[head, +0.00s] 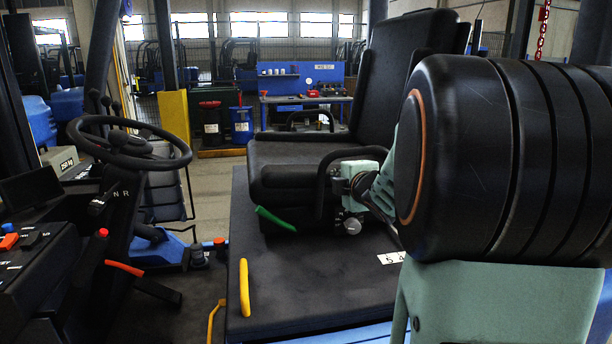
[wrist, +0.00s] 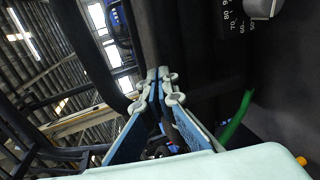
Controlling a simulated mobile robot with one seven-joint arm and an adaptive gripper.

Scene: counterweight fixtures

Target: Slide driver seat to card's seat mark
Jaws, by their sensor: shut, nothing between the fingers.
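The black driver seat (head: 290,152) stands on a dark platform, with its tall backrest (head: 400,75) at the right and a looped armrest (head: 326,178) on the near side. My gripper (head: 338,186) is beside the seat's near side, close to the armrest. In the wrist view its fingers (wrist: 158,88) are together, with nothing seen between them. A green lever (head: 275,219) sticks out below the seat front; it also shows in the wrist view (wrist: 235,118), right of the fingers. A white label reading "5 4" (head: 391,258) is partly hidden by my arm.
A steering wheel (head: 128,143) and console (head: 35,255) are at the left. A yellow lever (head: 244,287) stands at the platform's front edge. In the wrist view a number scale (wrist: 230,22) sits beside a grey knob (wrist: 262,8). The platform (head: 300,285) before the seat is mostly clear.

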